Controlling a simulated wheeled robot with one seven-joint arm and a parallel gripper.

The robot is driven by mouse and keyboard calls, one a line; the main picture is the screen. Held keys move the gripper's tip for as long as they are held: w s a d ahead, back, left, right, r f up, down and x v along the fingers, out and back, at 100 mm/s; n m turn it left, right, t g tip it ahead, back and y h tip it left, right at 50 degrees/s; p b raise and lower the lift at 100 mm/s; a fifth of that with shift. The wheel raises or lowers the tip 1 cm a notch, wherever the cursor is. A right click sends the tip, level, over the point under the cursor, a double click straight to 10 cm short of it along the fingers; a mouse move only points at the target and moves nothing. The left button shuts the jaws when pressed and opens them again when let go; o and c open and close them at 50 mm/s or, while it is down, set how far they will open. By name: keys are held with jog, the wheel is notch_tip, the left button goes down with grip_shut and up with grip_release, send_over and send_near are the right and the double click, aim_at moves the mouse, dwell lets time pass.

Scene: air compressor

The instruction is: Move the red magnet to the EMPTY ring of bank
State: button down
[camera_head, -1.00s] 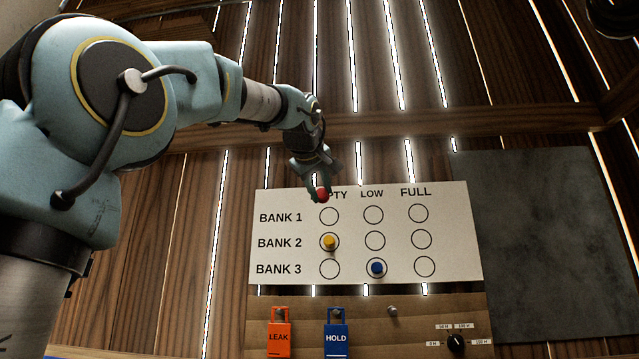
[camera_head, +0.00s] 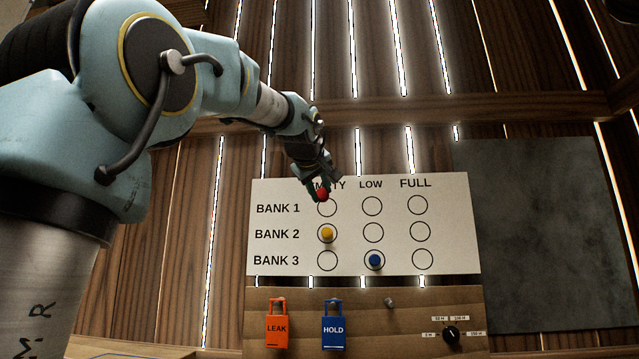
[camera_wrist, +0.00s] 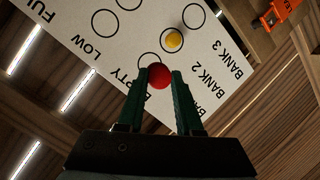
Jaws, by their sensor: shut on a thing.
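The red magnet (camera_head: 322,193) is held between the fingertips of my gripper (camera_head: 319,190), which is shut on it. In the head view it is just above the EMPTY ring of BANK 1 (camera_head: 327,208), near the partly covered EMPTY label. In the wrist view the red magnet (camera_wrist: 159,76) sits between the two green fingers of my gripper (camera_wrist: 160,84), in front of the white board (camera_wrist: 110,52). Whether it touches the board I cannot tell. The yellow magnet (camera_head: 327,233) is in the EMPTY ring of BANK 2. The blue magnet (camera_head: 375,261) is in the LOW ring of BANK 3.
Below the board (camera_head: 460,220) is a wooden panel with an orange LEAK tag (camera_head: 277,328), a blue HOLD tag (camera_head: 333,331) and a black dial (camera_head: 451,334). A dark grey panel (camera_head: 540,230) is on the right. The FULL column of rings is free.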

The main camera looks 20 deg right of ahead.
aim_at(323, 195)
jog(key=shift+w+d+r+p, duration=0.1)
jog(key=shift+w+d+p, duration=0.3)
jog(key=shift+w+p, duration=0.75)
jog(key=shift+w+d+p, duration=0.45)
jog(key=shift+w+p, duration=0.15)
jog(key=shift+p, duration=1.1)
jog(key=shift+w+d+r+p, duration=0.1)
jog(key=shift+w+d+p, duration=0.3)
jog(key=shift+w+p, duration=0.75)
jog(key=shift+w+d+f+p, duration=0.1)
jog(key=shift+w+d+p, duration=0.35)
jog(key=shift+w+p, duration=0.55)
jog(key=shift+w+d+f+p, duration=0.1)
jog(key=shift+w+d+p, duration=0.35)
jog(key=shift+w+p, duration=0.5)
jog(key=shift+w+d+f+p, duration=0.1)
jog(key=shift+w+d+p, duration=0.35)
jog(key=shift+w+p, duration=0.55)
jog(key=shift+w+d+r, duration=0.1)
jog(key=shift+w+d, duration=0.15)
jog(key=shift+w, duration=0.1)
jog(key=shift+c, duration=2.4)
grip_release()
